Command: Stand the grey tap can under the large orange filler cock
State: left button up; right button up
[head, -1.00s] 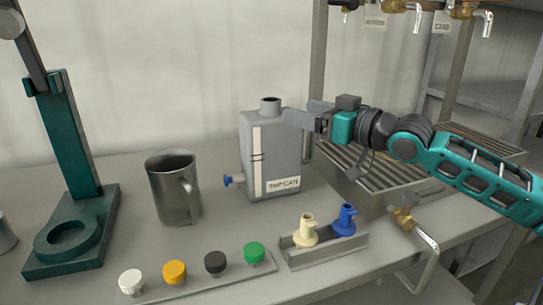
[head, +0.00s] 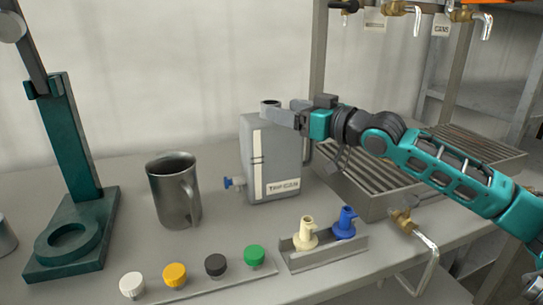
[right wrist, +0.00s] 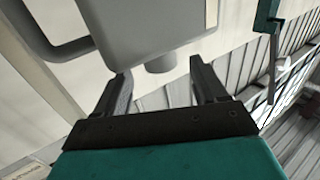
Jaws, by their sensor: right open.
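The grey tap can (head: 272,160) stands upright on the bench, with a blue tap low on its left side and a neck on top. My right gripper (head: 292,112) is at the can's upper right, beside the neck. In the right wrist view the open fingers (right wrist: 163,85) point toward the can's top (right wrist: 140,25), and the neck (right wrist: 160,64) shows just past the fingertips. Nothing is seen between the fingers. Filler cocks (head: 415,14) hang from the rail at the top right; the large orange one cannot be made out. My left gripper is out of view.
A slatted drip tray (head: 372,212) stands right of the can, under the cocks. A metal jug (head: 173,190) is left of it. Coloured caps (head: 215,264) and a holder with cream and blue taps (head: 325,250) lie in front. A green stand (head: 75,160) is at far left.

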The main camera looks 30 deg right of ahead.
jog(key=shift+x, duration=1.7)
grip_shut()
jog(key=shift+r, duration=0.1)
